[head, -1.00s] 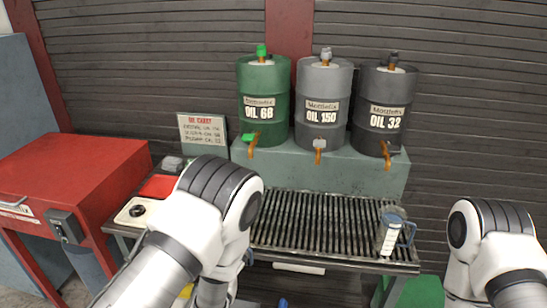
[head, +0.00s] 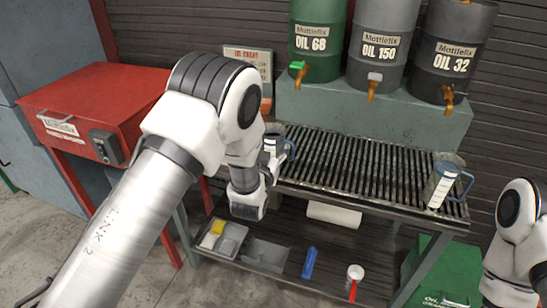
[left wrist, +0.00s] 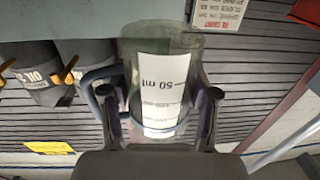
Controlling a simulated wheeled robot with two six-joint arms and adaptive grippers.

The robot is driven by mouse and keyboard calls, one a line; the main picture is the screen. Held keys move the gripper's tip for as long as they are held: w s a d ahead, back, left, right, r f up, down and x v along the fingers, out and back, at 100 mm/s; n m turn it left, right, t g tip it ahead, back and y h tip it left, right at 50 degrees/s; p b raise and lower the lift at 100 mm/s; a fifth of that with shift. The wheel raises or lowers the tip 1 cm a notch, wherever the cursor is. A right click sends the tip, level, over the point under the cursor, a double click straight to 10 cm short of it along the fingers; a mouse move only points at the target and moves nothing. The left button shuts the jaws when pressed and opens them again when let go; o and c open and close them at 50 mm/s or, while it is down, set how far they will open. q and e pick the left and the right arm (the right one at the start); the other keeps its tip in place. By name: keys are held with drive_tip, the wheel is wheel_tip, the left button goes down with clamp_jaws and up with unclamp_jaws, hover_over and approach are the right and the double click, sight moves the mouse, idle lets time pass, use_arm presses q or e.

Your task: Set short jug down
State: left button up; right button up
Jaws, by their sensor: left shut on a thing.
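The short jug (left wrist: 165,75) is clear, with a white scale marked 50 ml and a blue handle. In the left wrist view it is between the two fingers of my left gripper (left wrist: 160,95), which is shut on it; the scale reads upside down there. In the head view the jug (head: 272,137) shows partly behind my left arm, at the left end of the slatted rack (head: 350,160). My left gripper (head: 268,172) is partly hidden by its own wrist. I cannot tell whether the jug's base touches the rack. My right gripper is out of view.
A taller jug (head: 443,183) with a blue handle stands at the rack's right end. Three oil drums, green (head: 318,38), grey (head: 378,45) and dark (head: 456,55), stand behind on a grey block (head: 340,108). A red cabinet (head: 90,110) is at left. The rack's middle is clear.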

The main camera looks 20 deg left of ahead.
sight(274, 151)
use_arm(q)
drive_tip(key=shift+w+a, duration=0.15)
drive_tip(key=shift+w, duration=0.85)
drive_tip(key=f+b, duration=0.2)
drive_tip(key=f, duration=0.1)
drive_tip(key=shift+w+a+f+b, duration=0.15)
drive_tip(key=shift+w+b, duration=0.1)
drive_tip(key=shift+b, duration=0.15)
drive_tip(key=shift+w+f, duration=0.1)
drive_tip(key=shift+f, duration=0.1)
drive_tip(key=o, duration=1.4)
